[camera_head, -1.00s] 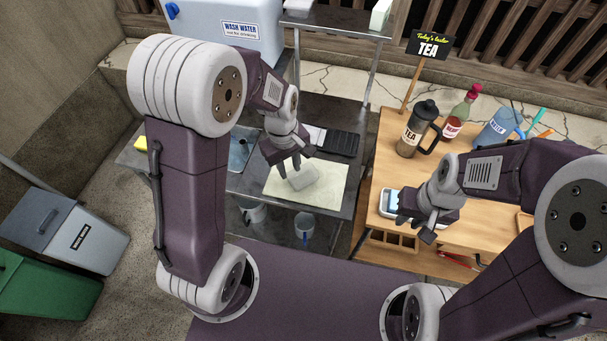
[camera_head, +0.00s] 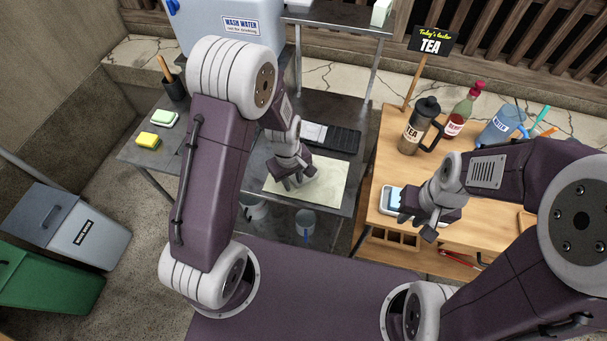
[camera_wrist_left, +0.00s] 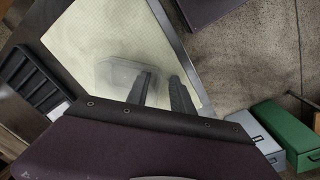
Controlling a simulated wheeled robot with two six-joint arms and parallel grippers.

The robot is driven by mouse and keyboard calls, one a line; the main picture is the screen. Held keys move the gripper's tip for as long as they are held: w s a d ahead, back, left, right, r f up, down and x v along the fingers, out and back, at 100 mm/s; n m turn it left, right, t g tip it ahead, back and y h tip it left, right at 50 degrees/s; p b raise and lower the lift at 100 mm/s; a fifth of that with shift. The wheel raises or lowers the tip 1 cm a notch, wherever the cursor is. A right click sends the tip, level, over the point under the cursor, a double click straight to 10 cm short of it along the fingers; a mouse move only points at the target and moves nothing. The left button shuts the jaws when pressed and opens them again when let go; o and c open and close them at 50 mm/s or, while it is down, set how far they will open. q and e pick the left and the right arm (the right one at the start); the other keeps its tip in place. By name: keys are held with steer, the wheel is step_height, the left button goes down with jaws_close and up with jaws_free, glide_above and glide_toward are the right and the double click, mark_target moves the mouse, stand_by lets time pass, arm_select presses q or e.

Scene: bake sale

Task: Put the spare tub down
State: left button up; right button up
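The spare tub, a pale translucent tub (camera_wrist_left: 118,76), is on the light mat (camera_wrist_left: 115,35) in the left wrist view. One finger of my left gripper (camera_wrist_left: 163,82) overlaps its near side. The fingers stand apart with a narrow gap, and no tub body is clearly clamped between them. In the head view my left gripper (camera_head: 289,182) is low over the mat (camera_head: 323,191) and hides most of the tub. My right gripper (camera_head: 416,224) has its fingers apart over the front of the wooden table, beside a small white-and-blue tray (camera_head: 388,200).
The metal table (camera_head: 340,110) holds a dark slotted rack (camera_head: 343,140), a yellow sponge (camera_head: 148,140) and a green-and-white sponge (camera_head: 165,119). The wooden table (camera_head: 385,150) holds a tea jug (camera_head: 418,128), bottle (camera_head: 459,113) and water pitcher (camera_head: 500,125). The mat's right part is clear.

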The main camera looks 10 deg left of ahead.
arm_select(q)
jaws_close()
stand_by(1.3)
